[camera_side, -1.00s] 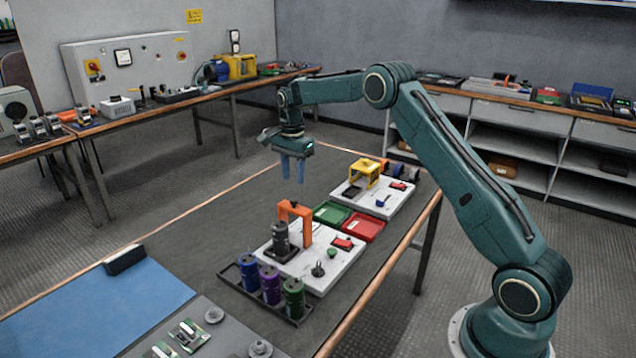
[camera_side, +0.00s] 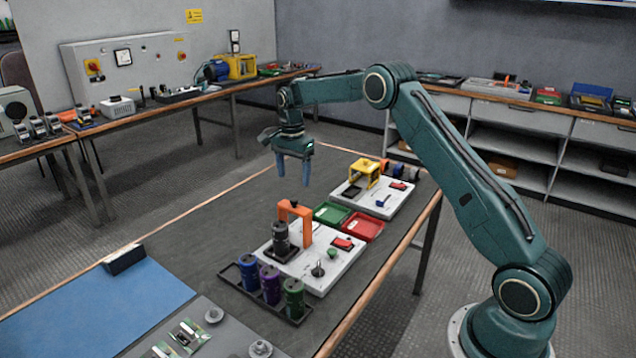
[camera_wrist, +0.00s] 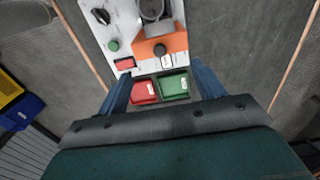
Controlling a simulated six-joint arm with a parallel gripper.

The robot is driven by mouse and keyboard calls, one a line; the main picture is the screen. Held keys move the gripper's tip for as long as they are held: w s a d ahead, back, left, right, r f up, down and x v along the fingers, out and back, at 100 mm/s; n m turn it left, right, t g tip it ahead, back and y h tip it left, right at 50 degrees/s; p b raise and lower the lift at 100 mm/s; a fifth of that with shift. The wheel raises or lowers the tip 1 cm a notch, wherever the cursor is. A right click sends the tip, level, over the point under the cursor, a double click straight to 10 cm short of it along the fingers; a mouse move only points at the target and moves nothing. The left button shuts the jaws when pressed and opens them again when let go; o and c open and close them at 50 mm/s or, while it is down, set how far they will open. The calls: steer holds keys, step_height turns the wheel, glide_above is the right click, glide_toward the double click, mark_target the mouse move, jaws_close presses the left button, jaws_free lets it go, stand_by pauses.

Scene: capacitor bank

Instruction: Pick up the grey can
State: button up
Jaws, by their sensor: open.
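The grey can (camera_side: 281,237) stands upright on the near white board (camera_side: 336,271), beside an orange bracket (camera_side: 296,211). In the wrist view the grey can (camera_wrist: 153,10) shows at the top edge, partly cut off, just beyond the orange bracket (camera_wrist: 160,46). My gripper (camera_side: 293,172) is open and empty, high above the table and behind the board, its blue fingers pointing down. In the wrist view the fingers of my gripper (camera_wrist: 160,92) are spread wide, with the red and green trays between them.
A black rack (camera_side: 298,321) with blue, purple and green cans stands in front of the board. A green tray (camera_side: 332,213) and a red tray (camera_side: 362,227) lie behind it. A second white board (camera_side: 388,208) with a yellow bracket (camera_side: 366,171) is further back.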

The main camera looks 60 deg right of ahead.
steer(key=n, duration=0.4)
steer(key=shift+a+f, duration=0.15)
steer(key=shift+a, duration=0.15)
steer(key=n, duration=0.4)
steer(key=shift+a+f+n, duration=0.15)
steer(key=shift+a+n, duration=0.15)
steer(key=shift+n, duration=0.1)
steer(key=a+n, duration=0.1)
steer(key=n, duration=0.8)
steer(key=a+f+n+y, duration=0.1)
steer(key=n, duration=0.8)
steer(key=a+n, duration=0.2)
steer(key=n, duration=0.7)
steer(key=shift+s+f, duration=0.2)
steer(key=shift+f, duration=0.1)
steer(key=shift+f, duration=0.1)
